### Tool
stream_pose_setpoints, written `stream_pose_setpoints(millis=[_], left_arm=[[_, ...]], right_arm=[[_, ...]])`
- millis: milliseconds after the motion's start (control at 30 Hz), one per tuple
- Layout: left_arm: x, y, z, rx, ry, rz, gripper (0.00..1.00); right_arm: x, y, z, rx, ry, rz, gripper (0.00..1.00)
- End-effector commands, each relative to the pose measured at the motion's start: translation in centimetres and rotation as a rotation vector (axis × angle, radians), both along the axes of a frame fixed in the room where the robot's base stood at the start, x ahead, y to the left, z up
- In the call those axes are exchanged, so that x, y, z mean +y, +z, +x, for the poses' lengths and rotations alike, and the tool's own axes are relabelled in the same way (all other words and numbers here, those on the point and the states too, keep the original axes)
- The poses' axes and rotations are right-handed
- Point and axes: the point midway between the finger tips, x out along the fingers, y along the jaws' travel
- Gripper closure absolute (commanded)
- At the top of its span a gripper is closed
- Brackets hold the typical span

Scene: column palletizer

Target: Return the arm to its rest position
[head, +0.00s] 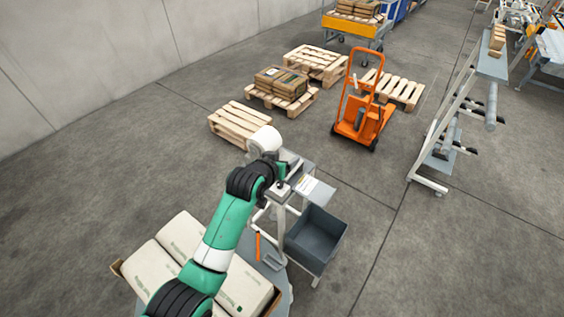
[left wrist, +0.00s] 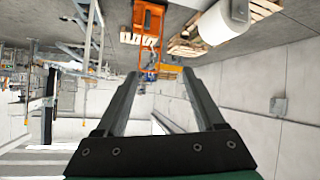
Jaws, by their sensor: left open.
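My left arm, green, white and black, rises from the bottom of the head view over a box of sacks. My left gripper shows clearly in the left wrist view (left wrist: 158,82), with two long dark fingers standing wide apart and nothing between them. In the head view its fingers are hard to make out at the far end of the arm, close to the grey stand. My right gripper is not in view.
An open carton of pale sacks (head: 172,253) lies under my arm. Close by are a dark grey bin (head: 316,238) and a small stand. Wooden pallets (head: 238,124), an orange pallet jack (head: 362,122) and a grey rack (head: 452,120) stand farther off. Open floor lies at right.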

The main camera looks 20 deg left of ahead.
Motion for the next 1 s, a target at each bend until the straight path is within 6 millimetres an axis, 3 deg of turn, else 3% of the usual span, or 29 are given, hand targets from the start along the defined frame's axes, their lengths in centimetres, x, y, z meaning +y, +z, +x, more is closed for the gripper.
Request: stream_pose_setpoints(millis=[233, 367, 467, 667, 800, 867, 1000], left_arm=[[0.0, 0.1, 0.0, 0.001, 0.0, 0.0, 0.29], [-0.3, 2.5, 0.0, 0.0, -0.004, 0.0, 0.29], [-0.7, 8.5, 0.4, -0.089, -0.01, -0.002, 0.29], [-1.3, 25.7, -0.8, -0.418, -0.025, 0.001, 0.29], [-1.7, 37.4, -4.7, -0.672, -0.037, 0.017, 0.29], [-1.7, 42.2, -7.2, -0.784, -0.039, 0.026, 0.29], [-1.7, 51.6, -14.7, -1.051, -0.04, 0.056, 0.29]], right_arm=[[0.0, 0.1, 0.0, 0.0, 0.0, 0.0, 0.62], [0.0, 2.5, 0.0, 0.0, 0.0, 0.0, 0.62], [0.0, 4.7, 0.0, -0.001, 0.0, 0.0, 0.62], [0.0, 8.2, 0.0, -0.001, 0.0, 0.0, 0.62], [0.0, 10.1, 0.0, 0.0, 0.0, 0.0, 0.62], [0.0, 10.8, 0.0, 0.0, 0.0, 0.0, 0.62], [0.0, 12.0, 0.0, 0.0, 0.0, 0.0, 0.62]])
